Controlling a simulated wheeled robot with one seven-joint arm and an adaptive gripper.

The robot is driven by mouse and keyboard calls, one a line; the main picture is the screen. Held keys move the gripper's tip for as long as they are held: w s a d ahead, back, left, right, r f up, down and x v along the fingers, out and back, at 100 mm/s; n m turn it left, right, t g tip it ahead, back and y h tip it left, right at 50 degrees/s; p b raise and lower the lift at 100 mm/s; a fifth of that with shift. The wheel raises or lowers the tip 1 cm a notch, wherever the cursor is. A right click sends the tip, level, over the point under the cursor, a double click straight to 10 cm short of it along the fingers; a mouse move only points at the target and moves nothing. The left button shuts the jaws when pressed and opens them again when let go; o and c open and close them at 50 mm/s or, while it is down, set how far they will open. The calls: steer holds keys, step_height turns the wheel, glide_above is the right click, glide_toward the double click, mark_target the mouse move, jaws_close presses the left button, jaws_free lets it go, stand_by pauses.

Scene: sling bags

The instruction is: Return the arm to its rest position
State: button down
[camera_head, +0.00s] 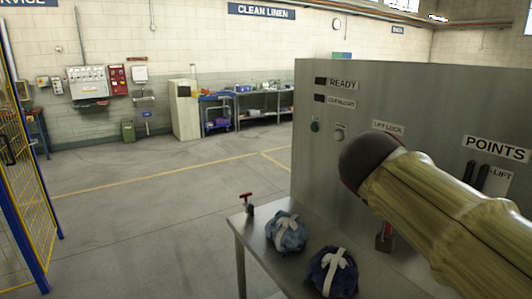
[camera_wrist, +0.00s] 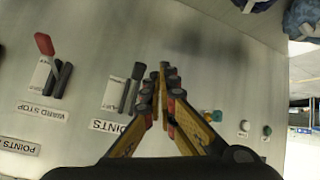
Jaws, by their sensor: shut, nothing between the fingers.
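My gripper (camera_wrist: 167,72) shows in the wrist view with its yellow and black fingers drawn together, shut and empty. It is in front of a grey panel, and I cannot tell how far off. In the head view my arm, in a ribbed yellowish sleeve with a dark rounded end, reaches in from the right and covers part of the grey cabinet (camera_head: 330,165). My gripper cannot be made out there.
A blue bag (camera_head: 287,232) and a dark blue bag (camera_head: 332,272), both with white ties, sit on a metal table (camera_head: 262,240). Open floor lies left.

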steer(key=s+a+f+n+y, duration=0.3)
steer(key=s+a+f, duration=0.3)
steer(key=f, duration=0.5)
steer(key=s+a+f+n+y, duration=0.3)
steer(key=s+a+f+y, duration=0.2)
steer(key=s+f, duration=0.5)
steer(key=shift+s+a+f+n+g, duration=0.3)
steer(key=shift+s+a+f+n, duration=0.1)
steer(key=shift+f, duration=0.45)
steer(key=shift+a, duration=0.1)
